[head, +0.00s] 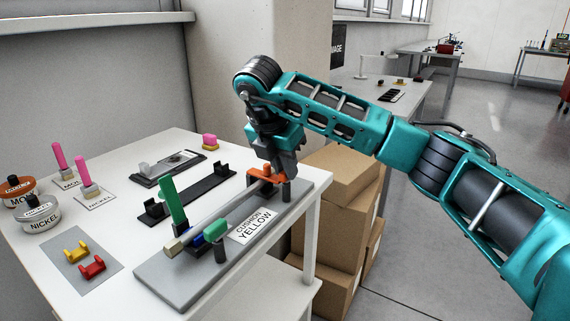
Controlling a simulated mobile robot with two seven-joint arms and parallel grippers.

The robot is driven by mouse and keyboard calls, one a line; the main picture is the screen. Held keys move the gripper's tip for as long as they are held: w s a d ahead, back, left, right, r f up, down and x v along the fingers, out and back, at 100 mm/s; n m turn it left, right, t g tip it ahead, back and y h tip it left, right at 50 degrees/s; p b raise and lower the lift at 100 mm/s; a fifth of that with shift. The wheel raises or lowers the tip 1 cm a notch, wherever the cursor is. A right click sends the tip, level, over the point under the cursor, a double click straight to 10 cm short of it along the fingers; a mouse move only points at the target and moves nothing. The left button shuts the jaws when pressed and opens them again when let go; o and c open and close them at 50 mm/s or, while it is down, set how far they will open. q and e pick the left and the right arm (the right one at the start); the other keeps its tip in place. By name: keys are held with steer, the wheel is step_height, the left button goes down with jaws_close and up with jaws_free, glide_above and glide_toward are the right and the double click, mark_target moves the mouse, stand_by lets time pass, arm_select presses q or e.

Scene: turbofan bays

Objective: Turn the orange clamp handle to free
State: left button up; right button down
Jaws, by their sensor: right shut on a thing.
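The orange clamp handle (262,175) is at the far right end of the grey fixture plate (176,286) on the white table. My right gripper (275,174) comes down from above and is shut on the orange handle; its fingers partly hide the handle. A long grey bar (215,208) lies along the plate from the orange handle to a pale block at the near end. A green handle (215,230) sits at the near part of the plate, and a taller green lever (173,203) stands upright beside the bar. My left gripper is not in view.
A card reading "CUSHION YELLOW" (250,227) lies on the plate. Yellow and red clips (92,267), labelled tins (38,213), pink-handled tools (88,174) and a black rack (188,194) occupy the table. Cardboard boxes (332,215) stand right of the table.

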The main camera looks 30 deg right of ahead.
stand_by(0.3)
steer(key=c, duration=1.1)
jaws_free()
steer(key=shift+r, duration=0.15)
steer(key=p+v, duration=0.4)
steer(key=v, duration=0.8)
steer(key=shift+a+r, duration=0.1)
steer(key=shift+r, duration=0.25)
steer(key=shift+s, duration=0.1)
